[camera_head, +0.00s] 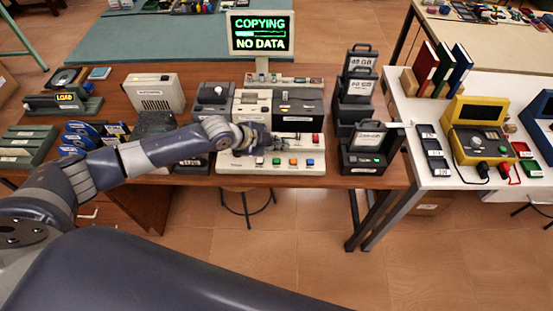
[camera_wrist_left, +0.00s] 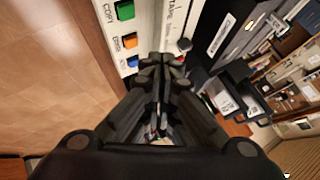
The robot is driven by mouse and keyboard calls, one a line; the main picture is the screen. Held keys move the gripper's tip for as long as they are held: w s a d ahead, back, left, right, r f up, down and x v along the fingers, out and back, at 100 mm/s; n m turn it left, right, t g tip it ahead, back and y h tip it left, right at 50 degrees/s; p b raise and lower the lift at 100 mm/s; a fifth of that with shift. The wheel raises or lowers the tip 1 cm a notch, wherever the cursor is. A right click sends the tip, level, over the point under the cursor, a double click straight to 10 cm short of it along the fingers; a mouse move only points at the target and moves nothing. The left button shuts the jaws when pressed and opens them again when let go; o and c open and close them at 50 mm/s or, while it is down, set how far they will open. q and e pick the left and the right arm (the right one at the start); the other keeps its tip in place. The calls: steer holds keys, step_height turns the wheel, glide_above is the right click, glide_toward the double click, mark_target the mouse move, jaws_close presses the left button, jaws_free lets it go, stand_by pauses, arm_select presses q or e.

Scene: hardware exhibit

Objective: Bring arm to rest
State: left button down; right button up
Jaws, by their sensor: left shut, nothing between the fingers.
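My left arm reaches in from the left across the desk. Its gripper (camera_head: 268,143) is over the light grey control panel (camera_head: 238,164) with green, orange, red and blue buttons. In the left wrist view the dark fingers (camera_wrist_left: 160,62) are together and empty, with the panel (camera_wrist_left: 146,35) just beyond them. From the wrist picture I cannot tell whether the fingertips touch the panel. My right gripper is not in view.
A monitor (camera_head: 262,33) behind the panel reads "COPYING" and "NO DATA". Dark drive units (camera_head: 366,150) stand right of the panel. Blue disks (camera_head: 75,140) and a beige box (camera_head: 153,92) are on the left. A white table (camera_head: 440,180) with a yellow device (camera_head: 476,130) is at right.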

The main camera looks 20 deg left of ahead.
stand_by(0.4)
arm_select(q)
steer(key=s+d+n+g, duration=0.1)
steer(key=s+d+n, duration=0.1)
steer(key=s+d, duration=0.5)
steer(key=s+d+n+g, duration=0.1)
steer(key=s+d+n, duration=0.25)
steer(key=s, duration=0.55)
steer(key=s+a+n+g+y, duration=0.2)
steer(key=s+a+n+y, duration=0.3)
steer(key=s+a+n, duration=0.7)
steer(key=s+a+f+m+g+b, duration=0.1)
steer(key=s+f+m+b, duration=0.15)
steer(key=f, duration=1.25)
steer(key=s+a+f+m+b, duration=0.1)
steer(key=s+f+b, duration=0.15)
steer(key=f, duration=1.25)
steer(key=s+a+f+g+b, duration=0.1)
steer(key=s+a+f+b, duration=0.2)
steer(key=s+f, duration=1.4)
step_height(320, 180, down, 2)
steer(key=shift+a+f+y, duration=0.2)
steer(key=shift+f+y, duration=0.05)
steer(key=shift+y, duration=0.05)
